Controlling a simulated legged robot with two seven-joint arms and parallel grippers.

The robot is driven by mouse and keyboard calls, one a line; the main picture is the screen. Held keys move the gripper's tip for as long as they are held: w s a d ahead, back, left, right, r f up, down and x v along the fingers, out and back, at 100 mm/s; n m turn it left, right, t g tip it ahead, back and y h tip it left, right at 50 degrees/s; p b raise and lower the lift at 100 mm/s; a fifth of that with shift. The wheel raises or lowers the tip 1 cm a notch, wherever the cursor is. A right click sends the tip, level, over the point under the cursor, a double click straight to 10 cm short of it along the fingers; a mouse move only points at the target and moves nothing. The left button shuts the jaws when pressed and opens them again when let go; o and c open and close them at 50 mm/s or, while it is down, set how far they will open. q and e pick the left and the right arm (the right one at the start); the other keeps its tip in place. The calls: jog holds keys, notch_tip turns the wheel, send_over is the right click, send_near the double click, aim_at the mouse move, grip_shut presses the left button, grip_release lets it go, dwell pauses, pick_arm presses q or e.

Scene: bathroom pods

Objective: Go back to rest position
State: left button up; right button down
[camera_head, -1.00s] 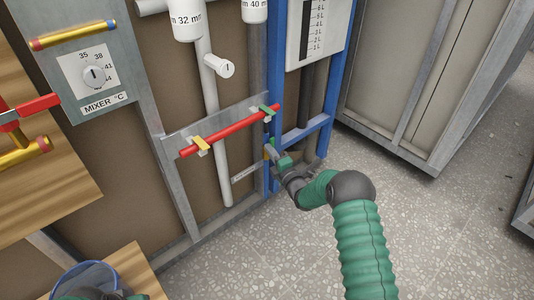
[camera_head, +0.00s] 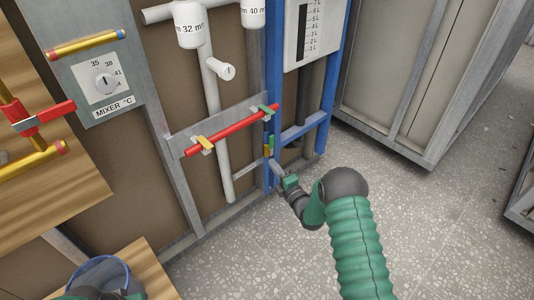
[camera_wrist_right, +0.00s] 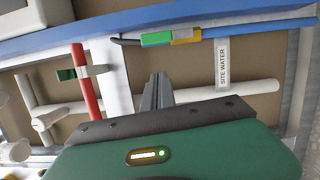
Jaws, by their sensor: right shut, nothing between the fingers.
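My right gripper (camera_head: 275,169) is in the head view, beside the lower part of the blue post frame (camera_head: 326,85). In the right wrist view, its fingers (camera_wrist_right: 158,88) are together and empty. They are apart from the green and yellow piece (camera_wrist_right: 165,38) on the blue frame, which also shows in the head view (camera_head: 269,146). My left arm shows only as green and dark parts at the bottom left edge of the head view. Its fingers cannot be made out.
A red pipe (camera_head: 232,130) with yellow and green clips crosses the panel. A mixer dial (camera_head: 106,83) is at upper left. A blue-rimmed container (camera_head: 101,262) stands on wood at lower left. A SITE WATER label (camera_wrist_right: 223,64) hangs near the gripper.

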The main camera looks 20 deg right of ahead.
jog(key=s+a+r+m+g+h+p, duration=0.1)
jog(key=s+a+r+m+g, duration=0.2)
jog(key=s+m+g, duration=0.55)
jog(key=s+a+r+m+g+p, duration=0.25)
jog(key=s+a+m, duration=0.2)
jog(key=s, duration=0.95)
jog(key=s+a+r+m+g+h+p, duration=0.1)
jog(key=s+a+r+m+g, duration=0.25)
jog(key=s+m, duration=0.55)
pick_arm(q)
jog(key=w+p+v, duration=0.3)
jog(key=p+v, duration=0.9)
jog(key=v, duration=0.2)
jog(key=w+r+p+v, duration=0.1)
jog(key=w+p+v, duration=0.2)
jog(key=p+v, duration=1)
jog(key=w+r+p+v, duration=0.1)
jog(key=w+p+v, duration=0.2)
jog(key=p+v, duration=1)
notch_tip(320, 180, up, 2)
jog(key=shift+a+r, duration=0.1)
jog(key=shift+a, duration=0.7)
pick_arm(e)
jog(key=s+r+n+g, duration=0.1)
jog(key=s+r, duration=0.2)
jog(key=r, duration=3.5)
jog(key=shift+s+d+r+n, duration=0.2)
jog(key=shift+d+n, duration=0.2)
